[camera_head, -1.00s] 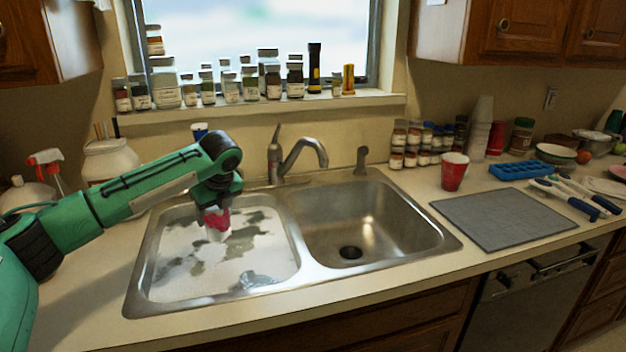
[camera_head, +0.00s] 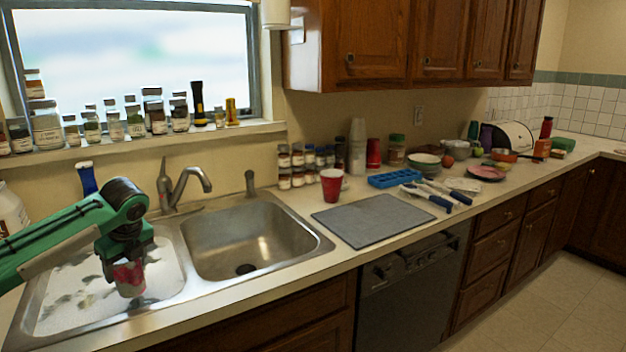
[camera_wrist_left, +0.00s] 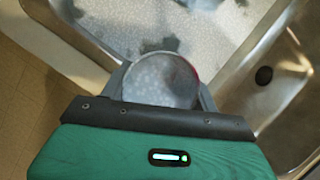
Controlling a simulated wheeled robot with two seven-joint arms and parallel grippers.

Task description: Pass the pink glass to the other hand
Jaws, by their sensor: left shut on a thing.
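The pink glass (camera_head: 130,279) is held upright by my left gripper (camera_head: 126,264) over the foamy left sink basin in the head view. In the left wrist view, the round end of the glass (camera_wrist_left: 160,80) sits between the two grey fingers of my left gripper (camera_wrist_left: 163,92), which touch it on both sides. The gripper covers the upper part of the glass in the head view. My right gripper is in no view.
The right basin (camera_head: 240,240) is empty, with the faucet (camera_head: 180,188) behind it. A red cup (camera_head: 331,186) stands behind a grey mat (camera_head: 373,218). A blue tray (camera_head: 394,178) and several utensils (camera_head: 430,196) lie farther right. Jars (camera_head: 112,122) line the windowsill.

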